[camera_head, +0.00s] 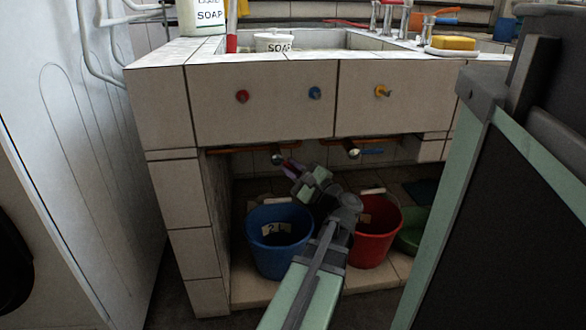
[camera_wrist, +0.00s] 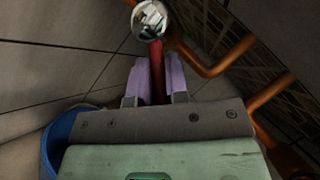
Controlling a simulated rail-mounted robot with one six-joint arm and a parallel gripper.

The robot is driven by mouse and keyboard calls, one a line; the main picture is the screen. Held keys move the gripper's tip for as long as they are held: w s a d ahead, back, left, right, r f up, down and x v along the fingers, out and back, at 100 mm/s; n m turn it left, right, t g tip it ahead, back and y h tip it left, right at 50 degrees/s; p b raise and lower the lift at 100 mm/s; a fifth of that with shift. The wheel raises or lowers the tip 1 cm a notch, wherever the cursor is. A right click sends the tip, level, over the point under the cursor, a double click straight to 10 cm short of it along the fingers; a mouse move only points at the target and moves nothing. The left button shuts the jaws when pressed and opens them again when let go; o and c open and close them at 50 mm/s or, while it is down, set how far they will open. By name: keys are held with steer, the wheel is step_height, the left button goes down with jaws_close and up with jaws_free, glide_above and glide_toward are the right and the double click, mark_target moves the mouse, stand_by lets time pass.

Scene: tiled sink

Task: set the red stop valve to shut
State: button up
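The red stop valve's lever (camera_wrist: 157,70) lies between my purple fingertips in the wrist view, running lengthwise from the round silver valve body (camera_wrist: 150,19) towards my palm. My gripper (camera_wrist: 158,82) is closed in on the lever, with a finger along each side and hardly any gap. In the head view my gripper (camera_head: 288,166) is under the sink, just below and right of the left silver valve end (camera_head: 277,159). The red lever is mostly hidden there by my fingers.
Copper pipes (camera_wrist: 225,58) run right of the valve. A second silver valve (camera_head: 353,153) with a blue lever (camera_head: 373,152) is to the right. A blue bucket (camera_head: 280,238) and a red bucket (camera_head: 376,232) stand below. The tiled sink front (camera_head: 265,105) overhangs my arm.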

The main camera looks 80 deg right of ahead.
steer(key=o, duration=0.4)
steer(key=shift+s+a+f, duration=0.1)
steer(key=shift+s+f, duration=0.05)
steer(key=shift+s, duration=0.05)
steer(key=s+a, duration=0.2)
steer(key=s, duration=0.2)
steer(key=s+a, duration=0.2)
steer(key=s, duration=0.2)
steer(key=s+a+b, duration=0.1)
steer(key=s+a, duration=0.1)
steer(key=s, duration=0.3)
steer(key=shift+f, duration=0.35)
steer(key=shift+c, duration=0.3)
